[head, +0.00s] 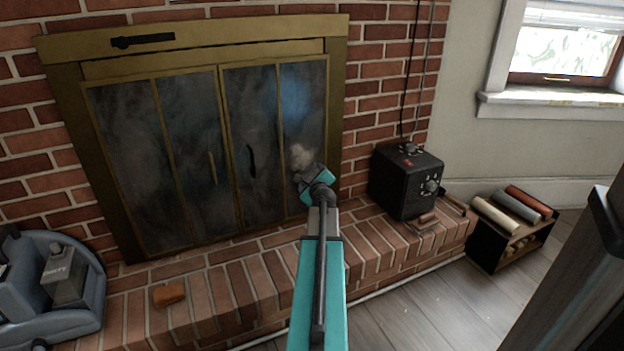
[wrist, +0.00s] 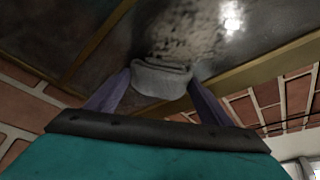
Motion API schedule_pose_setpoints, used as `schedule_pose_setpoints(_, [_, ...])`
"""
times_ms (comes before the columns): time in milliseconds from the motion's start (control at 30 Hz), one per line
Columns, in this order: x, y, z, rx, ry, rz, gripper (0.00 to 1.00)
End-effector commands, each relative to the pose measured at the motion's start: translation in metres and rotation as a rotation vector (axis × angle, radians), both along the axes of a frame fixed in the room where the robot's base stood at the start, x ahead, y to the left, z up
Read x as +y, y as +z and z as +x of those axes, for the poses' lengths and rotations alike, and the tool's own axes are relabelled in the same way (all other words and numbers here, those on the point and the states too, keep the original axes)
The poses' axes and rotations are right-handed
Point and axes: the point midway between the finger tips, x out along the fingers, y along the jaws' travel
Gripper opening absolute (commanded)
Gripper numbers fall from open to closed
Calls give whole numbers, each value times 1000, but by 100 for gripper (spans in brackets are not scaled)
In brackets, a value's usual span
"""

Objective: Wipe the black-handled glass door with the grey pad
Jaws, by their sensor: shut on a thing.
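The black-handled glass door (head: 275,110) is the right one of the fireplace's two doors, with a dark curved handle (head: 250,160) near its left edge. Its glass looks hazy, with a bluish patch high up and a pale mottled smudge just above my gripper. My gripper (head: 312,182) is at the lower part of its right-hand panel. In the wrist view my gripper (wrist: 158,92) is shut on the folded grey pad (wrist: 160,80). The pad is at the glass beside the mottled smudge; whether it touches is unclear. My gripper mostly hides the pad in the head view.
A brass-handled glass door (head: 190,140) is on the left. A black box with knobs (head: 405,180) stands on the brick hearth (head: 225,295) right of the doors. An orange-brown block (head: 168,293) lies on the hearth. A blue-grey caddy (head: 85,318) is at left, a rack of rolls (head: 490,250) at right.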

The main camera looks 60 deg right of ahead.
Motion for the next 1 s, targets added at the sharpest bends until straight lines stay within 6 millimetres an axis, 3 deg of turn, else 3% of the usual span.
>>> schedule_pose_setpoints(1000, [-31,1,-25,0,-3,-2,56])
